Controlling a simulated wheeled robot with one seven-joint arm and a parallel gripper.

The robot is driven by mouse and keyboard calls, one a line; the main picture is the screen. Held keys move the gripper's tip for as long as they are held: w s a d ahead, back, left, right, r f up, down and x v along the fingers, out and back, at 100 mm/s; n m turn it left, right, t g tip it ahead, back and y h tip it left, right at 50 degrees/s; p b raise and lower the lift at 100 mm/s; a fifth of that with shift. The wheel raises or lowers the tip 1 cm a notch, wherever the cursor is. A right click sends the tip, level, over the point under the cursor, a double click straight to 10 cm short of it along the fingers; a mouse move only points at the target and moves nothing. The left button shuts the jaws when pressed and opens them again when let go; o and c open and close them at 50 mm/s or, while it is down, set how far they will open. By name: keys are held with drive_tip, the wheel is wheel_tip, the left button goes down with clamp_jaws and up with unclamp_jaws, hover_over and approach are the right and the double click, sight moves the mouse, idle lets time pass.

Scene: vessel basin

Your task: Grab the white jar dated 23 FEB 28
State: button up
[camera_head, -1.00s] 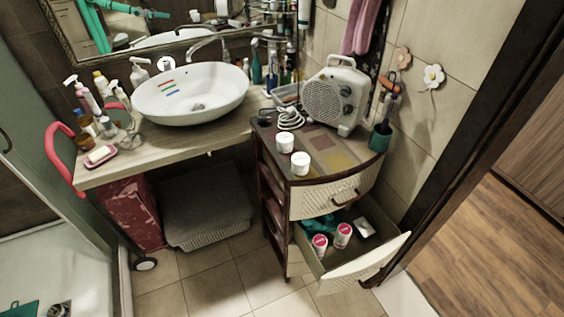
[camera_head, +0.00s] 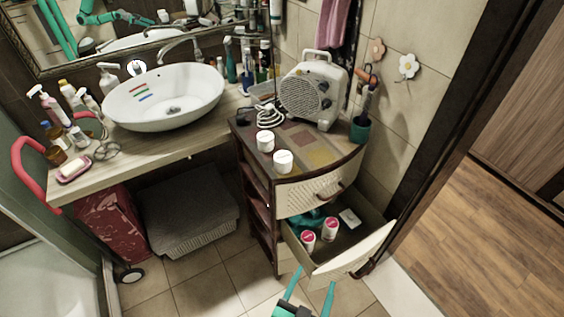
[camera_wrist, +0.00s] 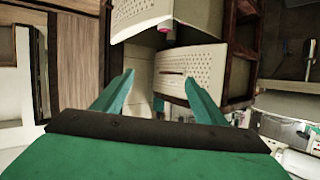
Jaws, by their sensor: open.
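Two white jars stand on top of the small cabinet (camera_head: 317,136): one further back (camera_head: 265,141) and one nearer the front (camera_head: 283,161). Two more white jars with pink-red lids, a left one (camera_head: 308,240) and a right one (camera_head: 329,229), stand in the open drawer (camera_head: 350,252). No date is readable on any jar. My gripper (camera_head: 312,280) is at the bottom of the head view, in front of and below the open drawer. It is open and empty. In the wrist view its teal fingers (camera_wrist: 158,92) are spread, with the drawer fronts (camera_wrist: 190,68) beyond them.
A fan heater (camera_head: 315,90) and a coiled white cable (camera_head: 269,115) are on the cabinet top. The basin (camera_head: 165,97) is left. The drawer juts out near my gripper. Wooden floor (camera_head: 500,240) lies clear at right.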

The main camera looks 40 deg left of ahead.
drive_tip(key=w+a+r+n+y, duration=0.1)
drive_tip(key=w+a+r, duration=0.2)
drive_tip(key=w+a, duration=0.35)
drive_tip(key=n+g, duration=0.2)
approach(281, 162)
drive_tip(key=w, duration=0.2)
drive_tip(key=x, duration=0.5)
drive_tip(key=shift+a+f, duration=0.35)
drive_tip(key=shift+a, duration=0.1)
drive_tip(key=shift+f+x, duration=0.25)
drive_tip(key=shift+x, duration=2.5)
drive_tip(key=shift+s, duration=0.1)
drive_tip(key=c, duration=1.2)
